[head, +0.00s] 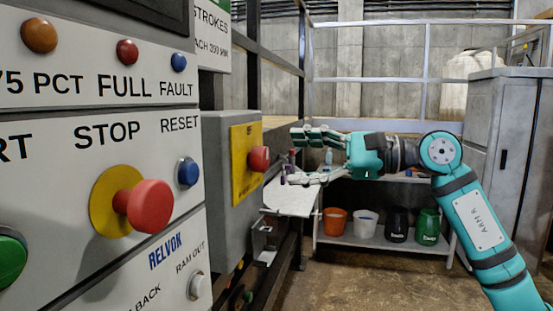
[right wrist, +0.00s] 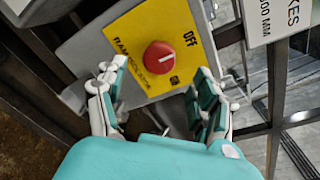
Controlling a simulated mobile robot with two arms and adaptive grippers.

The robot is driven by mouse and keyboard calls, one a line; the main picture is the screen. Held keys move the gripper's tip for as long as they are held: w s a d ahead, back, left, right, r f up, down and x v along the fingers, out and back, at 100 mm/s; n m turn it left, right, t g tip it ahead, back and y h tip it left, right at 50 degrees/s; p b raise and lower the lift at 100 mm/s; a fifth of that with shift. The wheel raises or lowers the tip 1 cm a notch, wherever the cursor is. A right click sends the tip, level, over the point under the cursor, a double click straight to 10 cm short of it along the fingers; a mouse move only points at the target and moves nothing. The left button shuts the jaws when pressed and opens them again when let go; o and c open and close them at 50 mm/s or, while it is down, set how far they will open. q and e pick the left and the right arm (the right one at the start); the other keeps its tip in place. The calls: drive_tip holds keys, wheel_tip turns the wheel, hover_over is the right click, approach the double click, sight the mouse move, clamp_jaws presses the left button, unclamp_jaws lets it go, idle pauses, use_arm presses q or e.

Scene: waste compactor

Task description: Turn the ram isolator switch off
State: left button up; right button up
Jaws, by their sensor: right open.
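The ram isolator switch is a red round knob (head: 259,159) on a yellow plate (head: 243,178), fixed to a grey box (head: 221,215). In the right wrist view the knob (right wrist: 159,57) shows a short white mark on its face, and "OFF" is printed on the yellow plate (right wrist: 131,35). My right gripper (head: 294,157) is open and empty, facing the knob from the right. In the right wrist view its fingers (right wrist: 157,82) lie either side of the knob's line, with the knob beyond them and no contact visible. My left gripper is out of view.
A control panel (head: 60,185) with a large red stop button (head: 150,206) stands close at the left. A white sheet-like surface (head: 291,199) lies below the gripper. A shelf (head: 370,241) with several buckets and a grey cabinet (head: 508,150) stand behind.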

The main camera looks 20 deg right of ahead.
drive_tip(key=v, duration=0.5)
drive_tip(key=shift+s+d, duration=0.25)
drive_tip(key=shift+d, duration=0.1)
